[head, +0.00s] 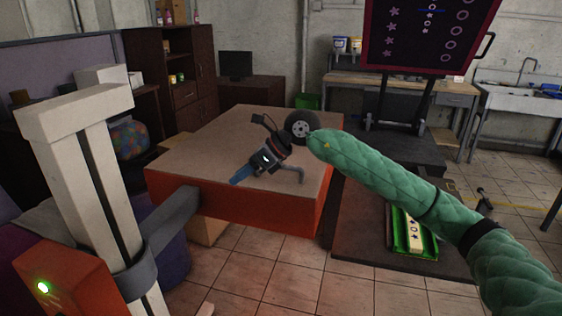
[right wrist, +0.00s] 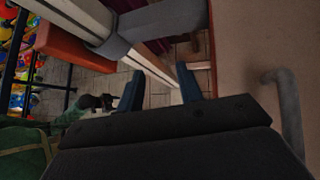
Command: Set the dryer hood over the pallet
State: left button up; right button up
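The dryer hood (head: 190,150) is a wide orange box with a beige top. A grey arm (head: 172,220) joins it to a white column at the left. It stands left of the pallet (head: 430,245), not over it. The pallet is a green-edged strip with a pale, dark-marked top. A grey bent handle (head: 300,174) rises from the hood top; it also shows in the right wrist view (right wrist: 289,105). My right gripper (head: 240,176) is over the hood top beside the handle. Its blue fingers (right wrist: 160,72) are apart and empty. A green sleeve, seemingly my left arm, shows there; its gripper is unclear.
An orange control box (head: 75,290) with a green light is on the column. A dark board (head: 425,30) with printed shapes stands behind the pallet. Workbenches and a sink line the back wall. Tiled floor is open in front of the hood.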

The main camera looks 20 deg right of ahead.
jog(key=w+d+r+t+h, duration=0.1)
jog(key=w+d+r+h, duration=0.2)
jog(key=d, duration=0.4)
jog(key=w+d+r+t+h, duration=0.1)
jog(key=d+r+h, duration=0.25)
jog(key=d, duration=0.35)
pick_arm(q)
notch_tip(320, 180, down, 10)
jog(key=p, duration=0.2)
jog(key=shift+w, duration=0.15)
pick_arm(e)
jog(key=shift+m+h, duration=0.3)
jog(key=shift+h, duration=0.05)
jog(key=x, duration=0.8)
jog(key=shift+s+d+f, duration=0.2)
jog(key=shift+f, duration=0.2)
pick_arm(q)
jog(key=shift+d, duration=0.1)
pick_arm(e)
jog(key=shift+c, duration=0.3)
grip_shut()
